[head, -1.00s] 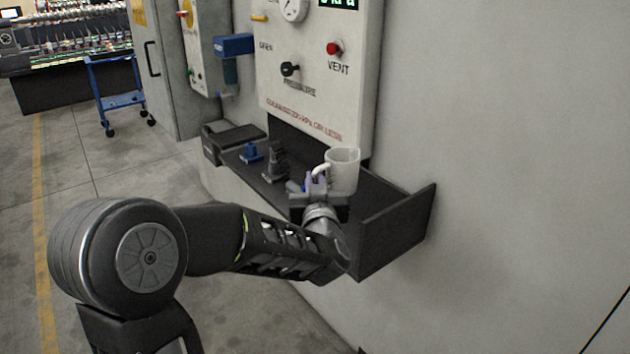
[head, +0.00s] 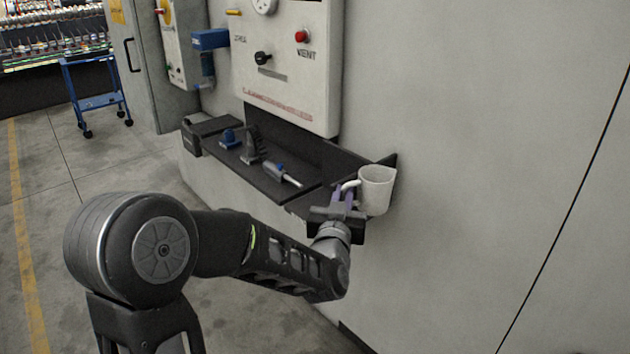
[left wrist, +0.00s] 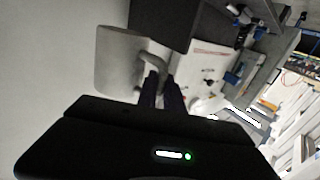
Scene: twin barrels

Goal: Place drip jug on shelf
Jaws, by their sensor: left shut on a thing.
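The drip jug (head: 376,189) is a white cup-shaped vessel with a side handle. My left gripper (head: 346,192) is shut on its handle and holds it upright in the head view, at the right end of the dark shelf (head: 300,203). I cannot tell whether the jug's base touches anything. In the left wrist view the jug (left wrist: 118,60) is beyond the fingers (left wrist: 160,88), with its handle between them. The gripper and arm hide part of the shelf's right end. My right gripper is not in view.
On the shelf lie a screwdriver-like tool (head: 283,174), a dark upright fitting (head: 250,146) and a blue fitting (head: 229,138). A dark box (head: 207,131) adjoins the left end. A control panel (head: 289,75) is above. Bare wall (head: 480,150) lies to the right.

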